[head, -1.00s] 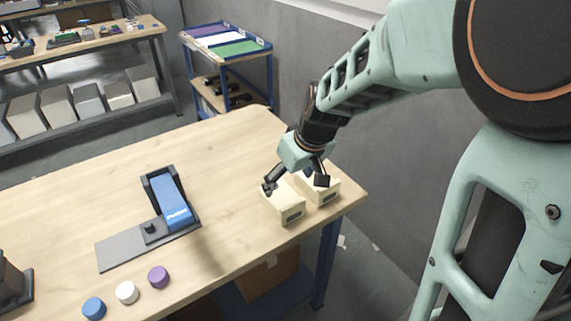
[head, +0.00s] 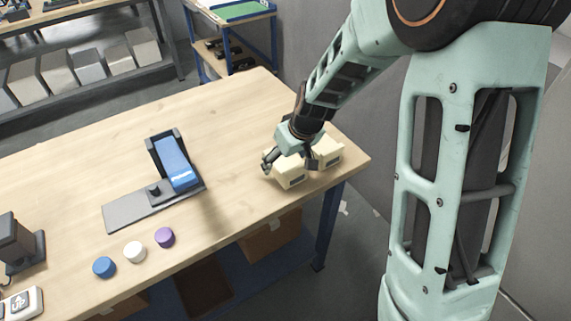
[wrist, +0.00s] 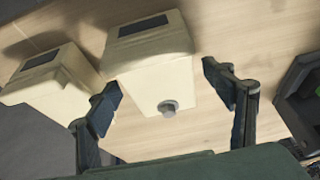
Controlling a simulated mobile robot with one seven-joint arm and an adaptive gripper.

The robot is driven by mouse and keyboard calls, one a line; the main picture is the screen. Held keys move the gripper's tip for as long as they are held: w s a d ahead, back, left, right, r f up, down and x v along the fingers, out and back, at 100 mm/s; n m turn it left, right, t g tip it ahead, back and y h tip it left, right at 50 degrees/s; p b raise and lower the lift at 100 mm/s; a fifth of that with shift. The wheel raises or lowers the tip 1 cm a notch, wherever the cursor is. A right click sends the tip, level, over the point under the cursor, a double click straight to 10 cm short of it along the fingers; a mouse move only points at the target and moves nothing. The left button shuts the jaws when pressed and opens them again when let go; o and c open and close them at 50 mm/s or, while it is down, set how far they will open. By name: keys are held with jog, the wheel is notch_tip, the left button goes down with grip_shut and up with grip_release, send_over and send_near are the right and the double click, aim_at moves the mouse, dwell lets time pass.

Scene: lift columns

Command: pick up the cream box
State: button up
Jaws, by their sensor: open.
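Two cream boxes stand side by side near the right corner of the table, each with a small dark label. The nearer-left cream box (head: 291,178) also shows in the wrist view (wrist: 150,70), with a grey round knob on it. The other cream box (head: 328,151) is at the left of the wrist view (wrist: 50,82). My gripper (head: 290,162) is open over the left box. In the wrist view its fingers (wrist: 168,98) are on either side of that box, the left finger in the gap between the boxes. Whether they touch it I cannot tell.
A blue-and-black device on a grey plate (head: 130,211) lies left of the boxes. Blue (head: 104,267), white (head: 135,252) and purple (head: 165,237) round pieces sit near the front edge. The table's right edge is close to the boxes. The back middle is clear.

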jog(key=c, duration=1.5)
jog(key=shift+c, duration=0.4)
jog(key=shift+r, duration=0.15)
